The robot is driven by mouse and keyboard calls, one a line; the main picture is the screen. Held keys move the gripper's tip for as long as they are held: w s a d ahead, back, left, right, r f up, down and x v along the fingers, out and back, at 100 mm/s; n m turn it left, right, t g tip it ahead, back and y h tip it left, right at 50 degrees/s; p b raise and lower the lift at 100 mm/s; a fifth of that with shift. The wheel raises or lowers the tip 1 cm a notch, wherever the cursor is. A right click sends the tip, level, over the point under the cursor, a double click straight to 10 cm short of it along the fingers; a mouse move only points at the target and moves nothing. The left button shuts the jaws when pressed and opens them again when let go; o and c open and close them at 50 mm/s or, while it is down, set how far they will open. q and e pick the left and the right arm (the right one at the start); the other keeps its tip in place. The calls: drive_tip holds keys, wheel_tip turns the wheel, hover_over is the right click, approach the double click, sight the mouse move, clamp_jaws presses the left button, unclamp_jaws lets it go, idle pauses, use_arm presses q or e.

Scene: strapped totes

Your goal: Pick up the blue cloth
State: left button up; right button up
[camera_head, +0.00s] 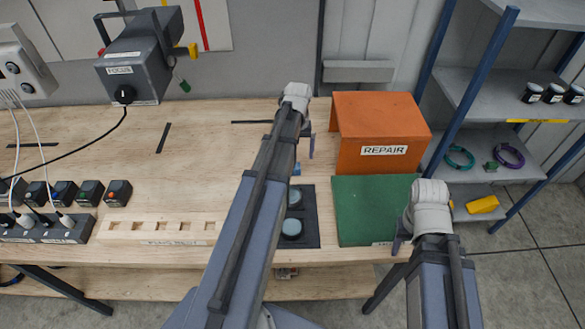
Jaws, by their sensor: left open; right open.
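I cannot make out the blue cloth for certain. A small blue patch (297,169) shows on the wooden bench just right of my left forearm; the arm hides what lies beside it, and I cannot tell if it is cloth. My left gripper (311,150) is open, small in view and partly hidden behind its wrist, left of the orange box. My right gripper (396,246) is open near the bench's front edge, at the lower right of the green mat. I see nothing held in either.
An orange REPAIR box (378,113) stands behind the green mat (372,208). A dark tray (310,233) with round pads lies left of the mat. A slotted wooden rack (160,228) and several small dark blocks are at left. Blue-posted shelves (470,95) stand at right.

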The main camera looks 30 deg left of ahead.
use_arm(q)
drive_tip(key=shift+a, duration=0.7)
wheel_tip(320, 180, down, 3)
drive_tip(key=b, duration=0.2)
drive_tip(key=shift+r+b, duration=0.2)
drive_tip(key=shift+b, duration=0.15)
drive_tip(key=f+b, duration=0.5)
drive_tip(key=shift+w+a+f, duration=0.15)
drive_tip(key=shift+w+a, duration=0.1)
drive_tip(key=c, duration=1.4)
wheel_tip(320, 180, up, 10)
drive_tip(key=p, duration=1)
